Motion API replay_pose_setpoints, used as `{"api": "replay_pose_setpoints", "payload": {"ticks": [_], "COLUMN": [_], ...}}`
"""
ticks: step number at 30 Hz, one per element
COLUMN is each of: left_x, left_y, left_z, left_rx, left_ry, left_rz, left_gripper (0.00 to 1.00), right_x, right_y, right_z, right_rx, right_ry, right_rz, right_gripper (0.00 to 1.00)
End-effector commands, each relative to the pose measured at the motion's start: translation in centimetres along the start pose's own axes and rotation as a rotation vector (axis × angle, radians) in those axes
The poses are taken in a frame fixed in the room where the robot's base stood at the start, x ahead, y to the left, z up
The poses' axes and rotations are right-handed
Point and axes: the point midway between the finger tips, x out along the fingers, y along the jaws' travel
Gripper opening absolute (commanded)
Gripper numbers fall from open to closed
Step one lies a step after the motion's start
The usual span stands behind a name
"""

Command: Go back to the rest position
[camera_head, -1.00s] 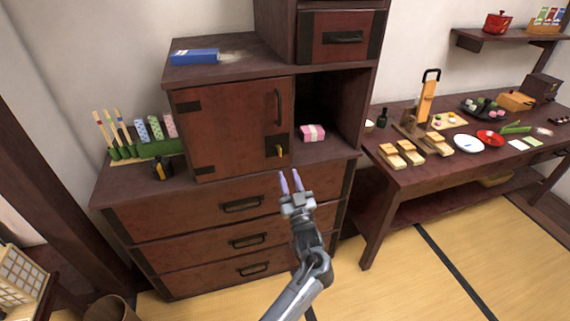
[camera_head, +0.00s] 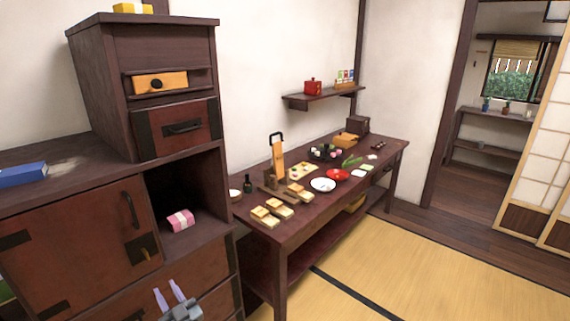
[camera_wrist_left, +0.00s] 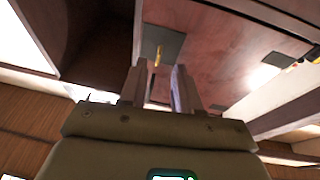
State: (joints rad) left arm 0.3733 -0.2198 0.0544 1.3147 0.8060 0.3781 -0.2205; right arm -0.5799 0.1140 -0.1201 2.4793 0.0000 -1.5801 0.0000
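My left gripper (camera_head: 171,295) shows at the bottom of the head view, in front of the dark wooden cabinet (camera_head: 75,242). Its two pale fingers stand apart with nothing between them. In the left wrist view the gripper (camera_wrist_left: 160,85) is also open and empty, facing the cabinet's reddish wood (camera_wrist_left: 215,65) with a small yellow piece (camera_wrist_left: 158,55) beyond the fingers. The fingers look clear of the cabinet, though the exact distance is hard to tell. My right gripper is in neither view.
A pink-wrapped packet (camera_head: 181,220) lies in the cabinet's open compartment. A blue box (camera_head: 22,174) lies on the cabinet top. A long table (camera_head: 310,215) with food, plates and tools stands to the right. The tatami floor (camera_head: 440,265) is clear in front of it.

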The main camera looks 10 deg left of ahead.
Motion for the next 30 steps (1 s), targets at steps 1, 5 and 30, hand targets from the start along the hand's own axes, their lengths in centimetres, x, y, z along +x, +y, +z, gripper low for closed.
{"api": "replay_pose_setpoints", "payload": {"ticks": [1, 5, 30], "left_x": [0.0, -1.5, -32.6], "left_y": [-0.7, -1.6, -18.3], "left_z": [0.1, 1.4, -10.8], "left_rx": [-0.010, -0.040, 0.588], "left_ry": [-0.048, -0.226, -1.391], "left_rz": [0.036, 0.176, 0.972], "left_gripper": [0.32, 0.32, 0.32], "right_x": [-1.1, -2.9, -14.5], "right_y": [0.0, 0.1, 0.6], "right_z": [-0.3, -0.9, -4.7], "right_rx": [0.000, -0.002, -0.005], "right_ry": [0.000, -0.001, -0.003], "right_rz": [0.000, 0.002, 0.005], "right_gripper": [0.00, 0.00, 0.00]}}
